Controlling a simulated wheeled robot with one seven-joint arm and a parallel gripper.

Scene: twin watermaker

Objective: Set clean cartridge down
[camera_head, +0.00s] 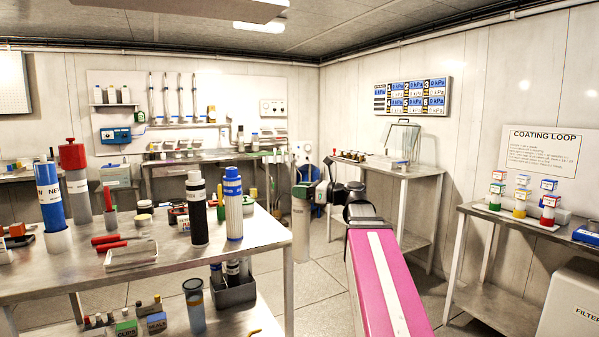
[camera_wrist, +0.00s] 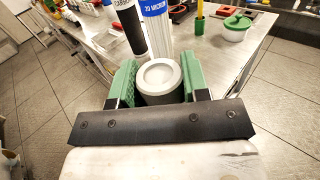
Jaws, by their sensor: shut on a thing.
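My gripper (camera_head: 312,190) is shut on an upright grey cylindrical cartridge (camera_head: 301,230), which hangs just off the right end of the steel workbench (camera_head: 262,231). In the wrist view its pale round top (camera_wrist: 160,75) sits between my two green fingers (camera_wrist: 160,88). Its underside is hidden there, and I cannot tell how clean it is. A black cartridge (camera_head: 197,208) and a white pleated cartridge with a blue top (camera_head: 233,205) stand upright on the bench, to the left of my gripper.
Blue-topped (camera_head: 50,195) and red-topped (camera_head: 75,185) cylinders stand at the bench's left. A grey bin (camera_head: 233,292) is on its lower shelf. A side table (camera_head: 520,232) with small coloured jars stands at right. Floor is open between.

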